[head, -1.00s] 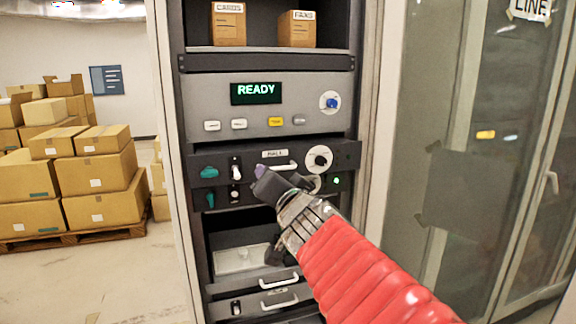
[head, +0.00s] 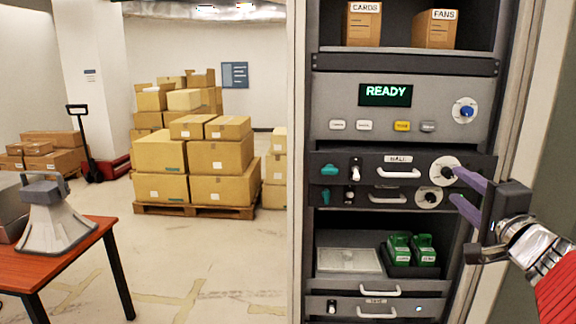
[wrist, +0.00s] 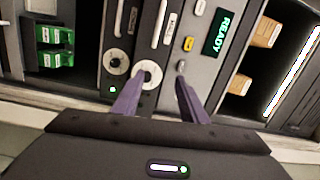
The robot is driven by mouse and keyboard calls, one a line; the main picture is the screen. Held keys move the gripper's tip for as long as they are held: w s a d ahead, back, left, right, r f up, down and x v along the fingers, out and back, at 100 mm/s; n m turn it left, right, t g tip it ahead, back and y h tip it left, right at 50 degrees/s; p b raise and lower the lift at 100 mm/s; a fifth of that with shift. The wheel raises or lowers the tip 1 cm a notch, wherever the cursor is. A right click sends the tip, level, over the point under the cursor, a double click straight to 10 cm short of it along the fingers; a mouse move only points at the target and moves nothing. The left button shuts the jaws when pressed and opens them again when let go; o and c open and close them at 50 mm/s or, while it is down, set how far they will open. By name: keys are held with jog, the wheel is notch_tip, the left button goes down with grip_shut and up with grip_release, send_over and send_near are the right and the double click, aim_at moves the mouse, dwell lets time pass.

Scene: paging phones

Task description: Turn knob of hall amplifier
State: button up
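The hall amplifier (head: 342,161) is a dark rack unit with a white label reading about "HALL", a pale handle and a teal switch at its left. Its knob (head: 444,168), on a round white dial at the right end, is partly covered by a purple finger; it also shows in the wrist view (wrist: 148,74). My gripper (head: 453,185) is open and empty, its two purple fingers apart at the right side of the rack. In the wrist view the fingers (wrist: 158,80) point towards the dials, one overlapping the knob's dial edge. Contact cannot be told.
A similar unit below has its own dial (head: 429,198). The READY panel (head: 386,94) with buttons and a blue knob (head: 466,111) is above. Green items (head: 411,249) stand on a lower shelf. A red table (head: 75,255) with a megaphone-like device is left; floor between is clear.

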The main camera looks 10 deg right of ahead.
aim_at(449, 175)
jog(key=s+d+f+m, duration=0.1)
jog(key=s+d+f+m+h, duration=0.1)
jog(key=s+d, duration=0.1)
jog(key=shift+g, duration=0.4)
jog(key=x, duration=1.3)
jog(key=shift+w+d, duration=0.1)
jog(key=shift+w, duration=0.25)
jog(key=shift+c, duration=0.3)
